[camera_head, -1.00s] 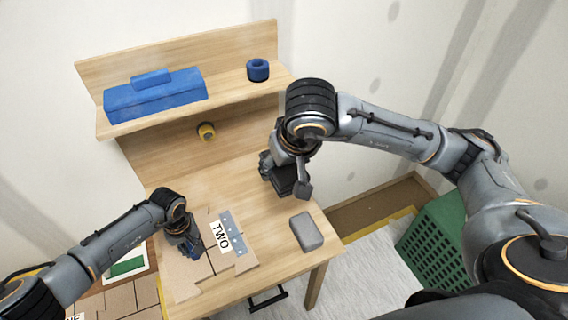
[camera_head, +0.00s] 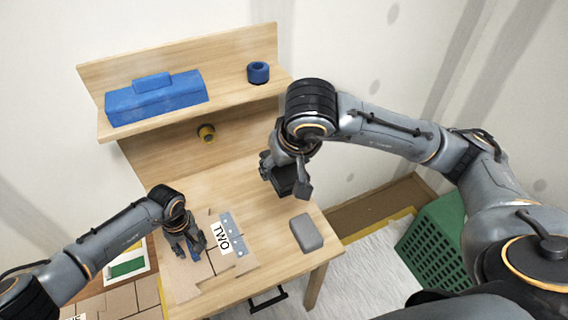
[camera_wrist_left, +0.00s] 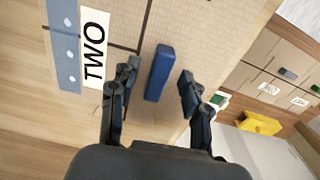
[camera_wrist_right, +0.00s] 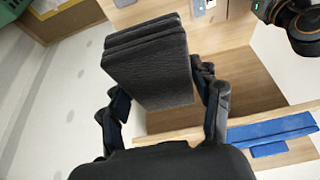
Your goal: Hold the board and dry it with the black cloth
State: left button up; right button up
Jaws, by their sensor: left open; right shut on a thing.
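The board (camera_head: 183,274) lies on the wooden table, with a "TWO" label (camera_head: 221,238) and a grey-blue strip with dots on it. In the left wrist view a small blue block (camera_wrist_left: 159,73) lies on the board. My left gripper (camera_head: 191,247) is over the board, open, its fingers (camera_wrist_left: 157,88) on either side of the blue block with gaps. My right gripper (camera_wrist_right: 160,100) is shut on the folded black cloth (camera_wrist_right: 150,66), which also shows in the head view (camera_head: 282,181) near the table's right back side.
A grey block (camera_head: 306,232) lies at the table's right front. A yellow roll (camera_head: 206,132) is by the back panel. A green crate (camera_head: 436,243) stands on the floor right.

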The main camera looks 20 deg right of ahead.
pick_arm(q)
jog(key=shift+f, duration=0.1)
pick_arm(e)
jog(key=shift+f, duration=0.1)
dwell(0.3)
pick_arm(q)
jog(key=shift+f+b, duration=0.85)
jog(key=shift+b, duration=0.3)
pick_arm(e)
jog(key=shift+f, duration=1.1)
pick_arm(q)
grip_shut()
